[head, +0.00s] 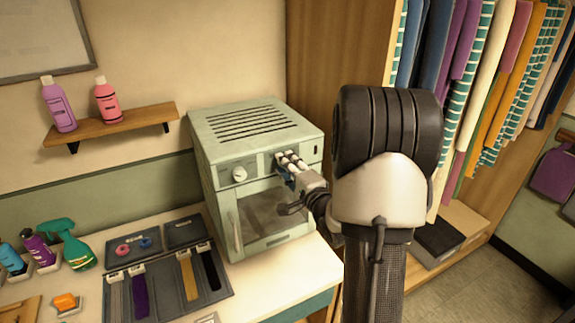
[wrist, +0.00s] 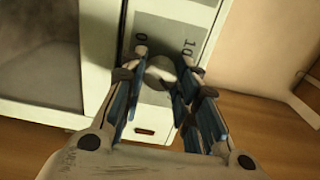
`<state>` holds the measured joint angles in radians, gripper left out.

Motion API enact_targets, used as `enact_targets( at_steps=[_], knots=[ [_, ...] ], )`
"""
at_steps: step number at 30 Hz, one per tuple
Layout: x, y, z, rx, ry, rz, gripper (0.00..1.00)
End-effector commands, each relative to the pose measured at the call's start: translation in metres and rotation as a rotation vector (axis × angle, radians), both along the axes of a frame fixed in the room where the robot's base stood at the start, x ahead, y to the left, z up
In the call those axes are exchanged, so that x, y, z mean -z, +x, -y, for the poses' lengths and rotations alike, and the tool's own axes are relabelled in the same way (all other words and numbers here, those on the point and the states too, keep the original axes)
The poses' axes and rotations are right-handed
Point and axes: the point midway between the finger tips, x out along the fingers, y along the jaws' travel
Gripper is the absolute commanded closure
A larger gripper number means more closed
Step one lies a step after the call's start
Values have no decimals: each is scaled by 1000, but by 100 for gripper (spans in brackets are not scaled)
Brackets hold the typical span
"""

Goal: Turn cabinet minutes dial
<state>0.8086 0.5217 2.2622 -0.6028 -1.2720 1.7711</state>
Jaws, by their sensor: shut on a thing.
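The cabinet (head: 225,150) is a pale green box with a slotted top and a glass door, standing on the counter. My gripper (head: 288,163) reaches its upper front panel from the right. In the wrist view my gripper (wrist: 164,75) has its blue-padded fingers on either side of a round pale dial (wrist: 160,68) and is shut on it. The marks 0 and 10 show beside this dial. The fingers hide its edges, and its pointer cannot be made out. A second white dial (head: 239,174) sits free on the left of the panel.
The cabinet door handle (head: 235,229) is below the left dial. A grey organizer tray (head: 160,309) with straps lies left of the cabinet. A green spray bottle (head: 73,245) stands farther left. A shelf (head: 120,127) holds two bottles. Clothes (head: 470,70) hang at the right.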

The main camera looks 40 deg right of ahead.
Motion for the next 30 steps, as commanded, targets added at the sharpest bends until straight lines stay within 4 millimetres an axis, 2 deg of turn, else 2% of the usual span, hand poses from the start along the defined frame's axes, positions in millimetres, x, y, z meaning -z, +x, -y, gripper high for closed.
enact_targets(
  at_steps=[9,10,18,27,30],
  knots=[
    [0,0,0,0,0,0,96],
    [0,0,0,0,0,0,70],
    [0,0,0,0,0,0,52],
    [0,0,0,0,0,0,52],
    [0,-6,-1,2,0,-1,52]
  ],
)
